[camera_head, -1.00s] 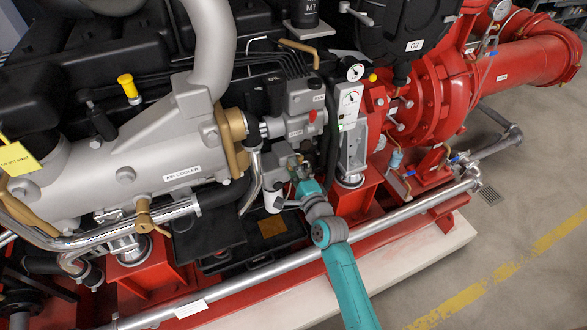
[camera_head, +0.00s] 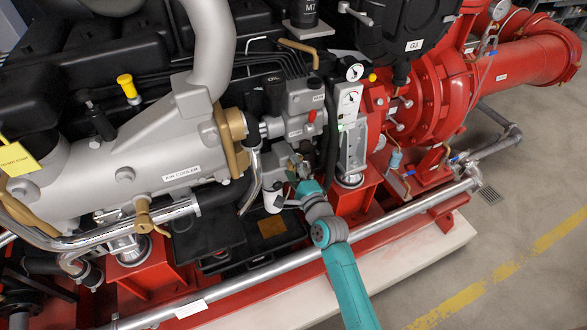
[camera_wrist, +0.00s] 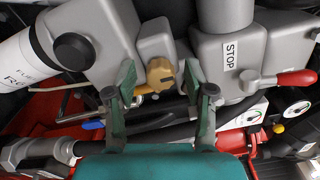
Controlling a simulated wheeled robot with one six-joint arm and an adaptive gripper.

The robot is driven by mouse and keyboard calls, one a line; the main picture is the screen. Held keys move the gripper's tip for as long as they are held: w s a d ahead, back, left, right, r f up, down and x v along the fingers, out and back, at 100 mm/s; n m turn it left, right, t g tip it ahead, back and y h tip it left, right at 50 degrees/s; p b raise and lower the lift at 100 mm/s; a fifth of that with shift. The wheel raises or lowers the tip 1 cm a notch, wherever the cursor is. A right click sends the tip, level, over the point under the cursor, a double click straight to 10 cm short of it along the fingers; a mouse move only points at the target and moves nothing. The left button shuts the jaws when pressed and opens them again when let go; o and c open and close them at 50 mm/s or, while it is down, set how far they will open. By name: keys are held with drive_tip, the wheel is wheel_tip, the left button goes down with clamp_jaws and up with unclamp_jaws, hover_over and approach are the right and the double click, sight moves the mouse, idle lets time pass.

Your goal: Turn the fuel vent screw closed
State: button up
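The fuel vent screw appears to be the brass, lobed knob (camera_wrist: 160,75) on a small grey block in the wrist view. My gripper (camera_wrist: 159,76) is open, with one dark green finger to the left of the knob and one to the right. Gaps show between the knob and both fingertips. In the head view my gripper (camera_head: 299,170) is at the grey fuel unit on the engine's side, and the knob is too small to make out there.
A grey housing with a STOP label (camera_wrist: 230,55) and a red-handled lever (camera_wrist: 290,78) lie to the right. A white filter canister (camera_wrist: 32,62) is at the left. In the head view a silver rail pipe (camera_head: 400,218) runs below my arm, and a black hose (camera_head: 331,135) stands beside the fuel unit.

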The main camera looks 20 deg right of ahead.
drive_tip(key=s, duration=1.2)
idle(0.4)
drive_tip(key=s+a+f+n+g+h, duration=0.15)
drive_tip(key=s+n, duration=0.35)
drive_tip(key=s, duration=0.6)
drive_tip(key=s+a+f+n+g, duration=0.1)
drive_tip(key=s+f+n, duration=0.25)
drive_tip(key=s, duration=0.65)
drive_tip(key=s+a+r+n, duration=0.1)
drive_tip(key=s+r+n, duration=0.3)
drive_tip(key=s+n, duration=0.2)
drive_tip(key=s+a+r+n+y, duration=0.1)
drive_tip(key=s+r+n, duration=0.3)
drive_tip(key=s, duration=0.7)
drive_tip(key=n, duration=0.2)
drive_tip(key=shift+s+a+n+g, duration=0.25)
drive_tip(key=shift+s+n+g, duration=0.05)
drive_tip(key=shift+n+g, duration=0.05)
drive_tip(key=shift+y, duration=0.25)
